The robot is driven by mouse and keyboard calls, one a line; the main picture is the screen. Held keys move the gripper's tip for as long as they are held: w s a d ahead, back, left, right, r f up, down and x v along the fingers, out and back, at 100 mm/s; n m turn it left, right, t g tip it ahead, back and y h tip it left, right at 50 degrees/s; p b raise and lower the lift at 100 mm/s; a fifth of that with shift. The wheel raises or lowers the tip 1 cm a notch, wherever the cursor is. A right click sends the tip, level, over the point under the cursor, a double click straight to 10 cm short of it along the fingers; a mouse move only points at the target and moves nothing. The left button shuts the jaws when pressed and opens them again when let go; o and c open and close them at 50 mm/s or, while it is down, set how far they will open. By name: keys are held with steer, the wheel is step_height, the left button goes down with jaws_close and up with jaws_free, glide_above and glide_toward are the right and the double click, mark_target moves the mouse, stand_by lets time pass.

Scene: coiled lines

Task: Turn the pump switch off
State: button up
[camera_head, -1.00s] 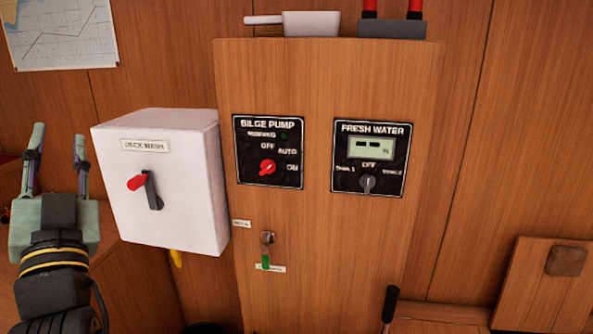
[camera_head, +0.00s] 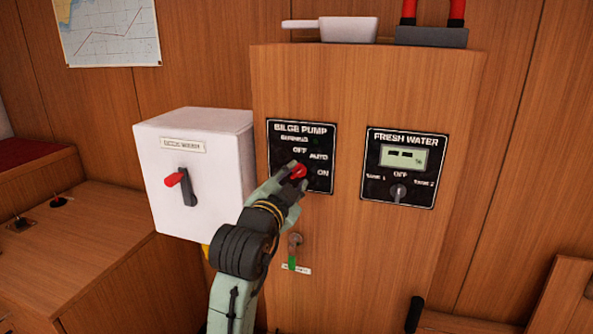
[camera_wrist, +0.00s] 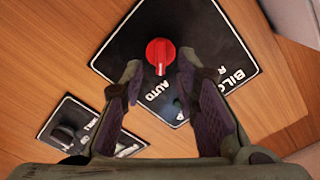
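The bilge pump panel (camera_head: 325,135) is black, marked OFF, AUTO and ON, on a wooden cabinet. Its switch is a red rotary knob (camera_head: 299,171), partly covered by my gripper in the head view. In the wrist view the knob (camera_wrist: 160,52) is clear, and its pale mark seems to face the AUTO label. My gripper (camera_head: 291,176) is at the knob. In the wrist view the fingers of my gripper (camera_wrist: 158,72) are apart, with the knob centred between or just beyond the tips. I cannot tell whether they touch it.
A white box (camera_head: 160,200) with a red-handled switch (camera_head: 183,184) stands left of the panel. The fresh water panel (camera_head: 407,143) with a grey knob (camera_head: 398,192) is to the right. A key-like fitting with a green tag (camera_head: 292,262) hangs below.

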mark_target(298, 172)
steer(key=shift+x, duration=1.15)
steer(key=shift+c, duration=0.5)
jaws_close()
